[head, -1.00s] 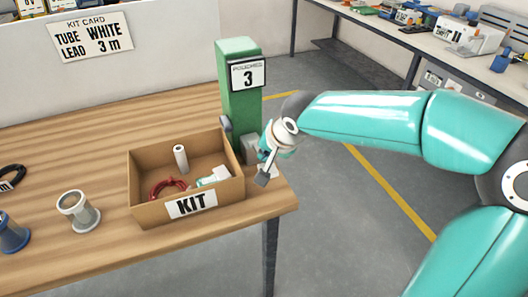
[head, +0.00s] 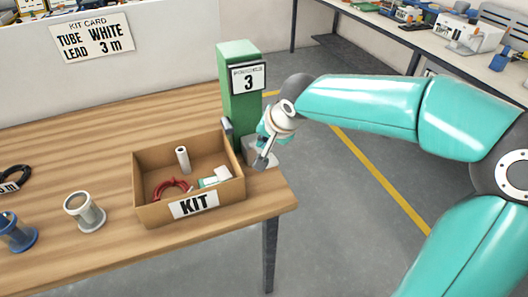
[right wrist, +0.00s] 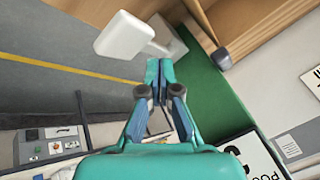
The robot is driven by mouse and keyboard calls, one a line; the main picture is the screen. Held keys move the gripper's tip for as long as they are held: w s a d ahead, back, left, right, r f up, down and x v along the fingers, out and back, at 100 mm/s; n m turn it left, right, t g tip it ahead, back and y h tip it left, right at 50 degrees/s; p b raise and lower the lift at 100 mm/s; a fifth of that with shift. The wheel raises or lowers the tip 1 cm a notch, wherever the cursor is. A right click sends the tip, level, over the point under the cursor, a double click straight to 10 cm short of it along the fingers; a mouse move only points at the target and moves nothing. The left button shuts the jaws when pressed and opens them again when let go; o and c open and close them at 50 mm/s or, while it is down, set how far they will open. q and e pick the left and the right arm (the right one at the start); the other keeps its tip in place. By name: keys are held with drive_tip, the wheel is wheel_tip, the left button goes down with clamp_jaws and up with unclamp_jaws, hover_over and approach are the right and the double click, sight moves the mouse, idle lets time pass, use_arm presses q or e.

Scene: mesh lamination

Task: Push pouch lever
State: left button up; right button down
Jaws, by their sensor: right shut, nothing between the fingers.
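The green pouch dispenser (head: 236,98) stands at the table's right edge with a sign reading 3. In the right wrist view, its green side (right wrist: 205,85) runs beside my fingers. A white paddle-like lever (right wrist: 124,36) sticks out from a pale block (right wrist: 170,40) by the dispenser. In the head view my gripper mostly hides the lever. My right gripper (head: 262,161) is shut and empty, low in front of the dispenser. In the wrist view its fingertips (right wrist: 159,68) lie just short of the lever and block; I cannot tell whether they touch. My left gripper is not in view.
The cardboard KIT box (head: 152,214) sits left of the dispenser, holding a white tube (head: 182,159), a red coil (head: 171,189) and a white item. A grey spool (head: 84,212) and a blue spool (head: 17,234) stand left. Open floor lies right of the table.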

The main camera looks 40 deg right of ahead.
drive_tip(key=shift+w+d+r+p, duration=0.1)
drive_tip(key=shift+w+r+p, duration=0.1)
drive_tip(key=shift+r+p, duration=0.55)
drive_tip(key=shift+w+r+p, duration=0.15)
drive_tip(key=shift+r+p, duration=0.35)
drive_tip(key=shift+r, duration=0.4)
drive_tip(key=shift+w+d+r+p, duration=0.1)
drive_tip(key=shift+w+r+p, duration=0.1)
drive_tip(key=shift+r+p, duration=0.55)
drive_tip(key=shift+r, duration=0.1)
